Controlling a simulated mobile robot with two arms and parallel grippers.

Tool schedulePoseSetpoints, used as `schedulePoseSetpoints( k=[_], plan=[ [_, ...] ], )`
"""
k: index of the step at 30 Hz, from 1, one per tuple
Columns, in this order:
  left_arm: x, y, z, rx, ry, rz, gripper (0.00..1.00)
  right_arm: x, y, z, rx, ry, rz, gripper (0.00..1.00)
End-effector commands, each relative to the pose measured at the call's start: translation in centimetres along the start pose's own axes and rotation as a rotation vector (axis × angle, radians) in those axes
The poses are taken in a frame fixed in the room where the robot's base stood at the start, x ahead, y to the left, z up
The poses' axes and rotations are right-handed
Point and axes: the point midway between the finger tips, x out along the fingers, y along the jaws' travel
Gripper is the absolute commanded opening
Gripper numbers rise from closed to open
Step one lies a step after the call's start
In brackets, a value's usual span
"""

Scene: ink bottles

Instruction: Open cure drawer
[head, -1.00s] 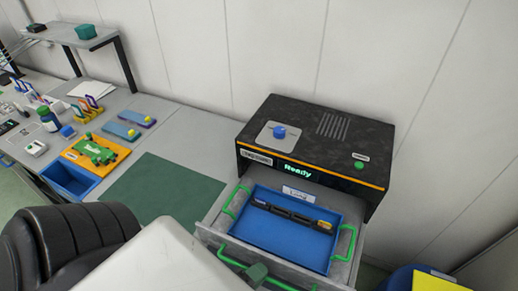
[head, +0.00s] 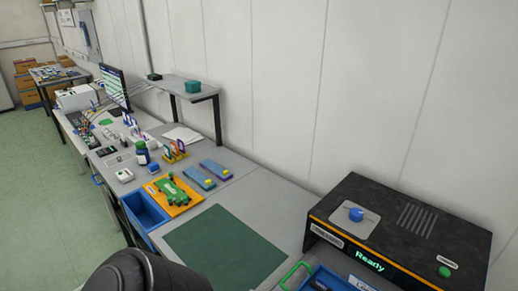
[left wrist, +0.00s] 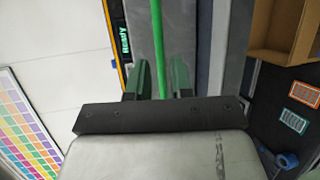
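The cure unit (head: 400,235) is a black box with an orange edge, a blue knob (head: 356,214), a green button and a lit "Ready" display; the display also shows in the left wrist view (left wrist: 124,42). Its drawer is pulled out below. In the head view only part of the blue tray (head: 322,283) inside and one green tray handle (head: 292,272) show; the drawer front is out of frame. In the left wrist view my left gripper (left wrist: 160,82) has its green fingers apart, one on each side of the green drawer handle (left wrist: 158,40). My right gripper is not in view.
A green mat (head: 226,245) lies on the bench left of the unit. Beyond it are a blue bin (head: 146,212), an orange board (head: 173,195) with a green part, and a raised shelf (head: 188,88). A cardboard box (left wrist: 283,30) shows in the left wrist view.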

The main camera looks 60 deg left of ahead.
Motion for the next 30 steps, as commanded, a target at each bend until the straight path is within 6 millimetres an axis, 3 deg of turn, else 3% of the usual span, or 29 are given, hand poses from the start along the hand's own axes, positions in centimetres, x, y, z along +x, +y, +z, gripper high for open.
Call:
schedulePoseSetpoints(
  k=[3, 9, 30],
  plan=[
    [-2.2, -0.3, 0.0, 0.000, -0.002, -0.004, 0.22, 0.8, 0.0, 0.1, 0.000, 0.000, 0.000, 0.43],
    [-4.2, -0.1, 0.0, 0.000, -0.001, 0.000, 0.22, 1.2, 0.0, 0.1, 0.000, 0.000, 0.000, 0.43],
    [-4.3, -0.5, -0.1, 0.015, -0.001, -0.008, 0.22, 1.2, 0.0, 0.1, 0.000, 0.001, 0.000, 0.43]
  ],
)
